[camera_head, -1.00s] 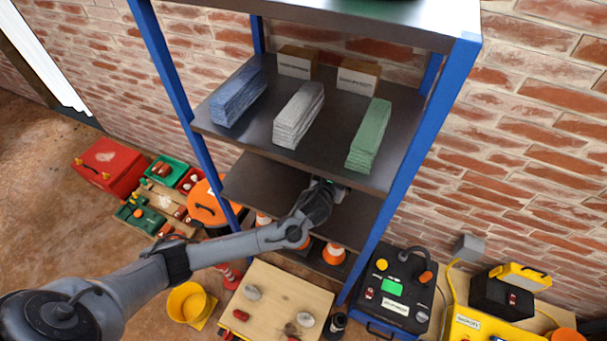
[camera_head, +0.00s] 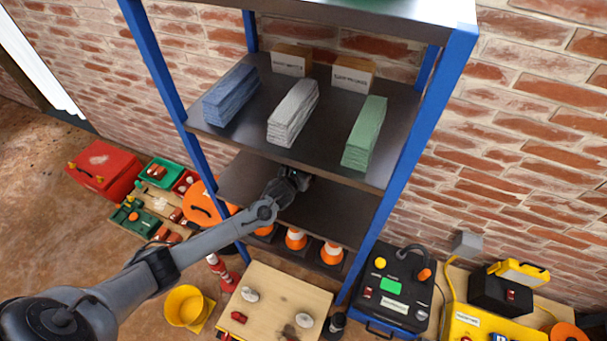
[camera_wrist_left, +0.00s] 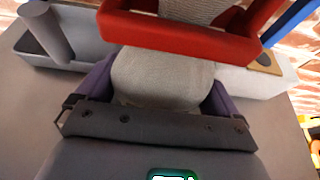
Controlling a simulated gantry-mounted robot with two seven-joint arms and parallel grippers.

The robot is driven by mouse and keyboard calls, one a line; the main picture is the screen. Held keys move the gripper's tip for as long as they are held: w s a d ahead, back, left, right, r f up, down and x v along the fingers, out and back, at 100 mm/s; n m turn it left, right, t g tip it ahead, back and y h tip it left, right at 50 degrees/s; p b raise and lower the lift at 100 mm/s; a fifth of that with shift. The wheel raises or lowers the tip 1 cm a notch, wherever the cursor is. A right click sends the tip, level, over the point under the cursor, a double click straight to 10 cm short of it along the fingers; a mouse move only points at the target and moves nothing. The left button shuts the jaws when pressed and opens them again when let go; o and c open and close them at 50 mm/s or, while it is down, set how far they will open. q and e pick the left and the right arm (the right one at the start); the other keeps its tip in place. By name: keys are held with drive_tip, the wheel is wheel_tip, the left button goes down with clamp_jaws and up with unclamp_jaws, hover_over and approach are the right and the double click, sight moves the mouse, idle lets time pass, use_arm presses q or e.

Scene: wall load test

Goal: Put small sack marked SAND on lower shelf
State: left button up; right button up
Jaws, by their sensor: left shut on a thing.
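My left gripper (camera_head: 296,180) reaches in over the lower shelf (camera_head: 335,213), beneath the upper shelf's front edge. In the left wrist view its purple fingers (camera_wrist_left: 160,92) are shut on a pale, woven-looking sack (camera_wrist_left: 155,78). No SAND marking can be read on it. A red band or edge (camera_wrist_left: 185,38) crosses in front of the pale cloth. In the head view the sack is hidden by the gripper and upper shelf, so I cannot tell whether it touches the lower shelf. My right gripper is not in view.
The upper shelf (camera_head: 215,135) holds blue (camera_head: 231,95), white (camera_head: 293,112) and green (camera_head: 364,133) stacks and two cartons. Blue posts (camera_head: 425,140) flank the lower shelf, whose right part is bare. Orange cones (camera_head: 296,240) stand beneath it. A wooden board (camera_head: 272,305) lies in front.

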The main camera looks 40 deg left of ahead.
use_arm(q)
wheel_tip(320, 180, down, 3)
drive_tip(key=shift+d+f+b, duration=0.1)
drive_tip(key=shift+f+b, duration=0.1)
drive_tip(key=shift+b, duration=0.15)
drive_tip(key=shift+f, duration=0.15)
drive_tip(key=o, duration=1.2)
drive_tip(key=shift+f, duration=0.15)
drive_tip(key=shift+c, duration=0.2)
